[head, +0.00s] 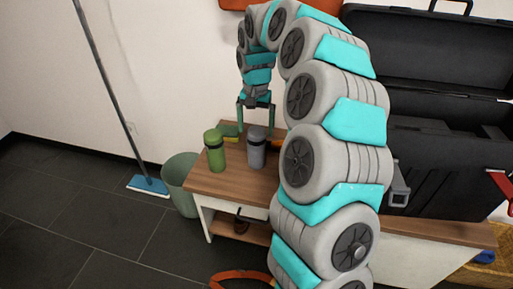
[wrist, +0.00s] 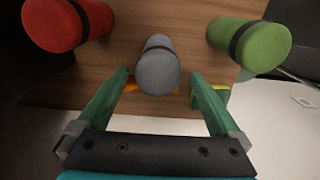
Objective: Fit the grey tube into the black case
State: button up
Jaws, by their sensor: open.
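The grey tube (head: 257,153) stands upright on the wooden table top, with a dark band near its top. It also shows in the wrist view (wrist: 158,68). My gripper (head: 256,133) is open above it, pointing down. In the wrist view its fingers (wrist: 160,76) lie to either side of the tube, which looks untouched; how far down the tips reach I cannot tell. The black case (head: 425,140) stands open at the right, its lid raised at the back. My arm hides its left part and most of its inside is dark.
A green tube (head: 214,154) stands left of the grey one. A red tube (wrist: 68,22) shows in the wrist view on the other side. A green-and-yellow thing (head: 229,131) lies behind the tubes. A green bin (head: 181,183) stands beside the table.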

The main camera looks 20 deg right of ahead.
aim_at(257, 139)
notch_tip(257, 139, down, 5)
jog(key=shift+s+d+p, duration=0.1)
jog(key=shift+p, duration=0.3)
jog(key=shift+c, duration=0.2)
grip_shut()
dwell(0.4)
